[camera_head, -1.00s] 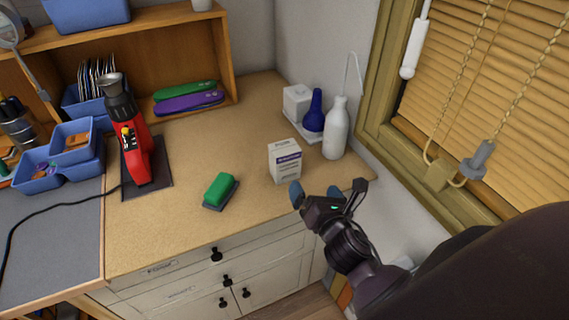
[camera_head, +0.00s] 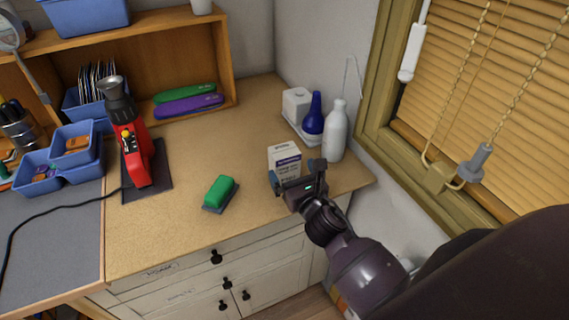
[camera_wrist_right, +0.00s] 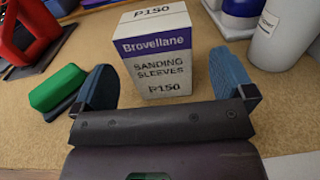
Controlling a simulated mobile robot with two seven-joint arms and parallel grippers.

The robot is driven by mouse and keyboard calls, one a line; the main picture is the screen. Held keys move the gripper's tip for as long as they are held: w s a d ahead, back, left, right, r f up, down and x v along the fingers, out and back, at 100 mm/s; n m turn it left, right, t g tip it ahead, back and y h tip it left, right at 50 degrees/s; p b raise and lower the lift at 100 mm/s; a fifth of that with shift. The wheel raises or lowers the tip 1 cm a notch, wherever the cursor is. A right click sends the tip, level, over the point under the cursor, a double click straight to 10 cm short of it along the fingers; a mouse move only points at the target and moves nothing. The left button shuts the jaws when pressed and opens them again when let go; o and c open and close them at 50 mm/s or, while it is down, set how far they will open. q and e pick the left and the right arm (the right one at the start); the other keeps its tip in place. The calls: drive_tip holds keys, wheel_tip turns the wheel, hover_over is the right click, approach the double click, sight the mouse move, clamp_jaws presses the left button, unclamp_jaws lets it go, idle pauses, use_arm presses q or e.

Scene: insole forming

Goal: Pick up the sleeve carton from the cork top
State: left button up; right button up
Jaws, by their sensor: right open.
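The sleeve carton (camera_head: 284,157) is a white box with a purple band, standing upright on the cork top (camera_head: 240,130) near its right end. In the right wrist view the carton (camera_wrist_right: 160,55) reads "Brovellane Sanding Sleeves P150". My right gripper (camera_head: 296,172) is open, just in front of the carton, hiding its lower part in the head view. In the wrist view its blue fingertips (camera_wrist_right: 167,82) are spread to the left and right of the carton's near face. I cannot see contact with it. My left gripper is not in view.
A green block (camera_head: 220,191) sits on the cork left of the carton. A white bottle (camera_head: 335,130) and a blue bottle (camera_head: 314,113) stand close behind it on the right. A red tool (camera_head: 133,140) stands further left.

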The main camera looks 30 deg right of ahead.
sight(289, 166)
drive_tip(key=shift+w+d, duration=0.1)
drive_tip(key=shift+w, duration=2.3)
drive_tip(key=c, duration=1)
drive_tip(key=shift+r, duration=0.1)
